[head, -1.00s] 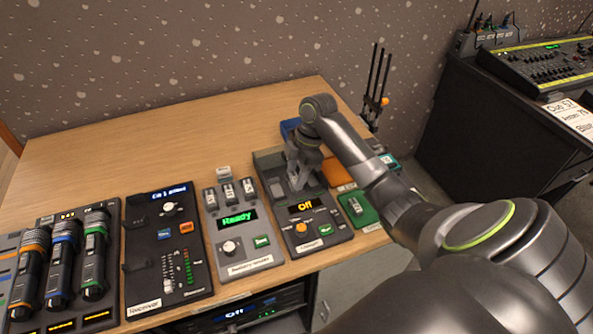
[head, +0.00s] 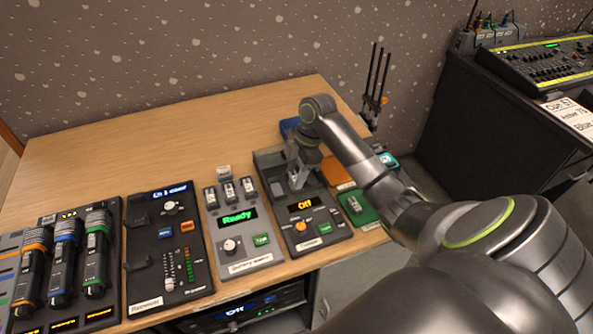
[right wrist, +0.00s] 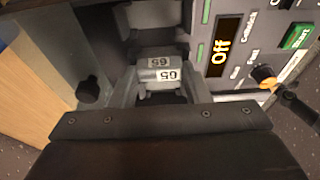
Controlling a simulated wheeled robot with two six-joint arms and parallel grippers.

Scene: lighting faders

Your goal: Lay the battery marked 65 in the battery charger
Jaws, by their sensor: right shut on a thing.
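The battery marked 65 (right wrist: 160,68) is a small light-grey block between my right gripper's fingers in the right wrist view, its number showing on two faces. My right gripper (head: 298,182) is shut on it and points down over the rear bay of the unit with the orange "Off" display (head: 303,230), which looks like the battery charger. That unit's panel also shows in the right wrist view (right wrist: 222,45). I cannot tell whether the battery touches the bay floor. The gripper and arm hide part of the bay. My left gripper is not in view.
The grey unit reading "Ready" (head: 240,233) stands just left, with several small batteries along its back. A dark receiver (head: 165,250) is further left. A green tray (head: 358,208) and an orange pad (head: 337,174) lie right. The wooden table's (head: 130,140) back left is clear.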

